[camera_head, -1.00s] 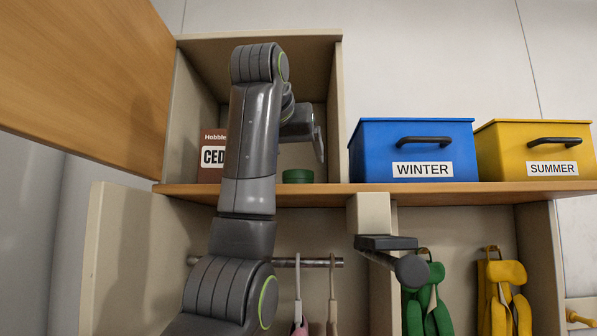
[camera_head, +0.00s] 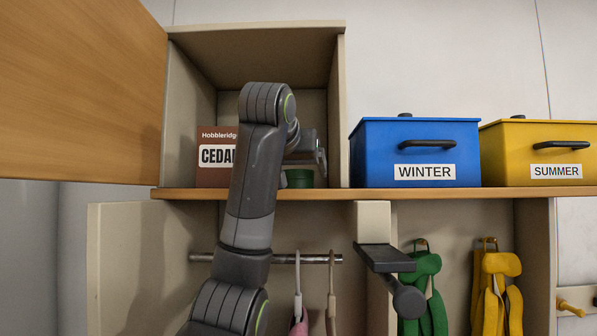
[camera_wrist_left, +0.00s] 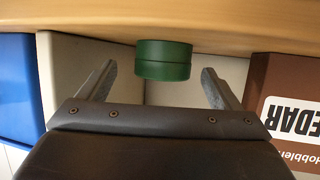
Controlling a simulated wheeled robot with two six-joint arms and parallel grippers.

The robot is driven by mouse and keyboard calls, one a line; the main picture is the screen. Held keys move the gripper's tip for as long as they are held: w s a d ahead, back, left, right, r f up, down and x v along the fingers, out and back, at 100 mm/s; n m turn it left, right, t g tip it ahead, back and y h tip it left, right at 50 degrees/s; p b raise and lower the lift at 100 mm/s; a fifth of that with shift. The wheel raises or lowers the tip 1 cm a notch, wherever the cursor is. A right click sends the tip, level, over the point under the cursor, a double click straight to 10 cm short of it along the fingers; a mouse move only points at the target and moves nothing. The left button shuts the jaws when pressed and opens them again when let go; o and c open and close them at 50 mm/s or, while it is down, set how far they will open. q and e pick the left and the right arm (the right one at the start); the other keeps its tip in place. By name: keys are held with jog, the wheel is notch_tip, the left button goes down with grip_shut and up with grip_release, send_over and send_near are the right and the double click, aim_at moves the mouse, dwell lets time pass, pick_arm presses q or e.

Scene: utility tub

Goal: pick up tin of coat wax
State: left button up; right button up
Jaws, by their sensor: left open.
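The tin of coat wax looks like a short, round dark green tin (camera_head: 299,178). It stands on the wooden shelf inside the open cubby, partly hidden by my left gripper in the head view. My left gripper (camera_head: 313,158) is in the cubby, just above and in front of the tin. In the left wrist view, which is upside down, the green tin (camera_wrist_left: 163,60) lies between the lines of the two open fingers (camera_wrist_left: 160,72), around their tips. No contact with either finger shows. My right gripper is not in view.
A brown box marked CEDAR (camera_head: 214,160) stands left of the tin. The cubby's wooden door (camera_head: 80,90) is open at left. A blue WINTER bin (camera_head: 415,150) and yellow SUMMER bin (camera_head: 540,150) stand right of the cubby. A rail (camera_head: 315,259) with hangers is below.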

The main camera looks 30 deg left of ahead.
aim_at(297, 177)
pick_arm(q)
jog(key=p+x, duration=0.2)
jog(key=x, duration=0.1)
jog(key=shift+a+r, duration=0.1)
jog(key=shift+a, duration=0.2)
jog(key=shift+w+a+f, duration=0.1)
jog(key=shift+w+f, duration=0.2)
jog(key=shift+w, duration=0.15)
jog(key=shift+s, duration=0.1)
jog(key=c, duration=1.1)
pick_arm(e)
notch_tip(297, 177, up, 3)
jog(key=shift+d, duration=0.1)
